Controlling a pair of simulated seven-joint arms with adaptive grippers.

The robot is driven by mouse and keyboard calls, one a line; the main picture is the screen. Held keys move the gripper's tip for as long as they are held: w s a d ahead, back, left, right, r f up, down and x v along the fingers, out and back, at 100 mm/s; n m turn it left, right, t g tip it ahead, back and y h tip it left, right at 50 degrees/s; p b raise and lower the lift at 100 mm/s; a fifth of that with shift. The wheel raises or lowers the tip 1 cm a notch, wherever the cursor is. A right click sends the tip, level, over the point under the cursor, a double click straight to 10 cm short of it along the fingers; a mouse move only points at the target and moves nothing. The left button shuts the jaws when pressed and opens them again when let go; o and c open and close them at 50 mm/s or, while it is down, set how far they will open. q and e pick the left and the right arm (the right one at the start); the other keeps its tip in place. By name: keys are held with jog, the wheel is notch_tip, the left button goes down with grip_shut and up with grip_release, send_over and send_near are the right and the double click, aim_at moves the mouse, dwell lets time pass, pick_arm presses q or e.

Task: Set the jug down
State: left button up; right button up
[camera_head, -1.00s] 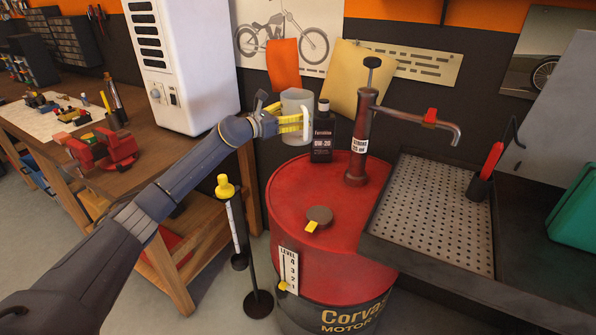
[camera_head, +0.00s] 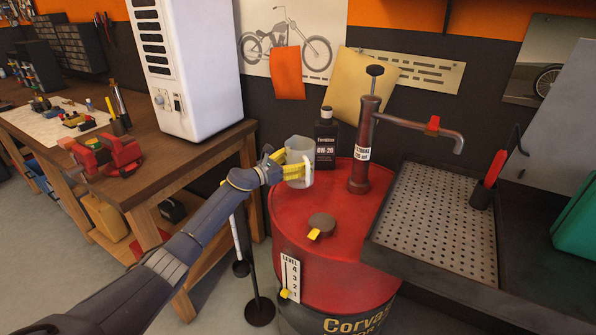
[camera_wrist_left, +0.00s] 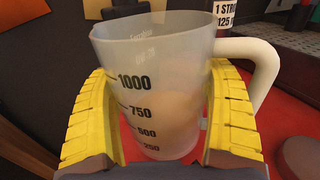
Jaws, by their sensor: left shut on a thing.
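The jug (camera_head: 299,152) is translucent with a pale handle and black volume marks. My left gripper (camera_head: 293,172) is shut on it, one yellow finger on each side, as the left wrist view (camera_wrist_left: 160,115) shows for the jug. The jug is upright, at the left rear part of the red drum top (camera_head: 345,205). I cannot tell whether its base touches the drum. Pale liquid seems to show through its wall. My right gripper is not in view.
A black oil bottle (camera_head: 326,138) stands just behind the jug. A pump (camera_head: 361,150) with a spout rises to the right. A brown cap (camera_head: 321,224) sits on the drum in front. A perforated tray (camera_head: 440,225) lies at right.

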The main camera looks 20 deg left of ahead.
pick_arm(q)
jog(key=shift+f, duration=2.05)
jog(key=shift+f, duration=0.1)
jog(key=o, duration=1.3)
jog(key=shift+f, duration=0.1)
jog(key=v, duration=1.2)
jog(key=shift+d, duration=0.1)
